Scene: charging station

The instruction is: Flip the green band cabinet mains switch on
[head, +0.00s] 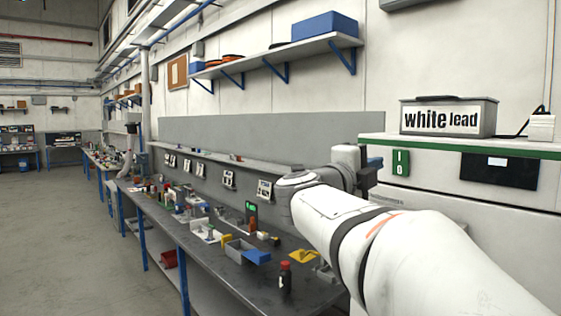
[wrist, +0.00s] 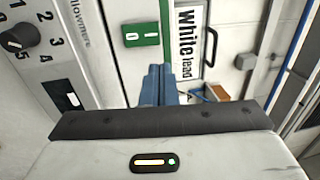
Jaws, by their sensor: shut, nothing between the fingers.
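The cabinet (head: 470,192) with a green band (head: 480,148) stands at the right in the head view. Its mains switch (head: 401,163) is a green plate marked I and O, just under the band. In the wrist view the switch (wrist: 141,33) shows upper centre, turned sideways, beside the band (wrist: 165,22). I cannot tell which way the switch is set. My gripper (wrist: 159,68) has blue fingers, shut together and empty. The fingertips point toward the switch and appear apart from it. In the head view my gripper (head: 376,165) is left of the switch, partly hidden by my arm.
A grey box labelled white lead (head: 449,117) stands on the cabinet, with a white block and cable (head: 541,127) to its right. A dark panel (head: 499,170) is on the cabinet front. A numbered dial (wrist: 18,38) shows in the wrist view. A cluttered workbench (head: 215,262) runs left.

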